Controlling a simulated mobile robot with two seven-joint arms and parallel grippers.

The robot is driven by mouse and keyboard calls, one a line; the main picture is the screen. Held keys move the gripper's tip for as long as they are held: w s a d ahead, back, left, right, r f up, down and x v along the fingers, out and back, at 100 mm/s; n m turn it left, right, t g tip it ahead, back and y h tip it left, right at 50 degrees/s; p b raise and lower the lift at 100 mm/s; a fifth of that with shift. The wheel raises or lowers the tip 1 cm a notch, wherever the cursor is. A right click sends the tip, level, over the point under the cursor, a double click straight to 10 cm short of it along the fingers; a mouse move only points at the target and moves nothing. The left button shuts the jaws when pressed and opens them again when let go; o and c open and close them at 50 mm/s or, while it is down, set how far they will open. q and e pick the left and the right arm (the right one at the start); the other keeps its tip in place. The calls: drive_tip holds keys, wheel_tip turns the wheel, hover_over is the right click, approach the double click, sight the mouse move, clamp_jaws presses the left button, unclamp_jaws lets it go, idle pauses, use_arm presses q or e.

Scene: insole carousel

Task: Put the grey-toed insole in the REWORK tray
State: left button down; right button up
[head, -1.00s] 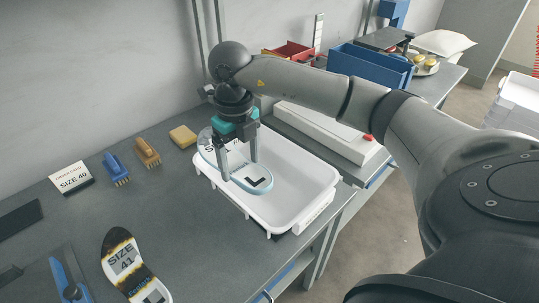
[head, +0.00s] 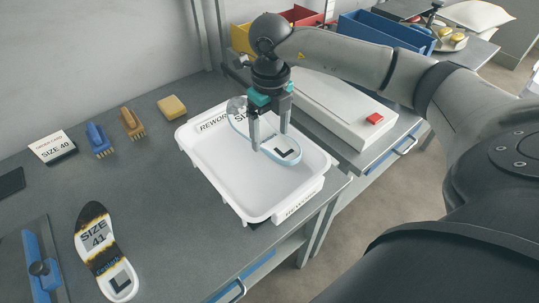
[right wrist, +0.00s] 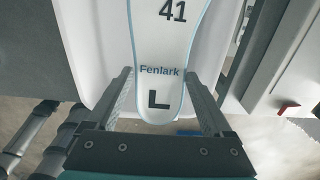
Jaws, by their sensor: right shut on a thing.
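A white tray labelled REWORK (head: 222,168) stands at the right end of the grey bench. My right gripper (head: 269,143) is shut on a pale insole with a light blue edge (head: 286,154), and holds it over the far right part of the tray. Its grey toe (head: 236,106) points up and to the left. In the right wrist view my right gripper (right wrist: 160,100) has a finger on each side of the insole (right wrist: 163,52), which reads "41" and "Fenlark". I cannot tell whether the insole touches the tray floor. My left gripper is out of view.
A white box with a red button (head: 338,108) stands right of the tray.

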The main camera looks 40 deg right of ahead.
sight(270, 140)
wheel_tip(270, 140, down, 4)
drive_tip(key=shift+f+b, duration=0.2)
drive_tip(key=shift+b, duration=0.1)
wheel_tip(270, 140, down, 4)
drive_tip(key=shift+f+b, duration=0.1)
drive_tip(key=shift+b, duration=0.35)
drive_tip(key=shift+f, duration=0.55)
drive_tip(key=o, duration=1.1)
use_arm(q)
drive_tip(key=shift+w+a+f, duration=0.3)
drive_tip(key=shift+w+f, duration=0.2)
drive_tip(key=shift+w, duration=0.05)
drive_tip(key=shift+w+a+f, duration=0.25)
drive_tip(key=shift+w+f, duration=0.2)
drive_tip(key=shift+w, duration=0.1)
use_arm(e)
drive_tip(key=shift+r, duration=0.1)
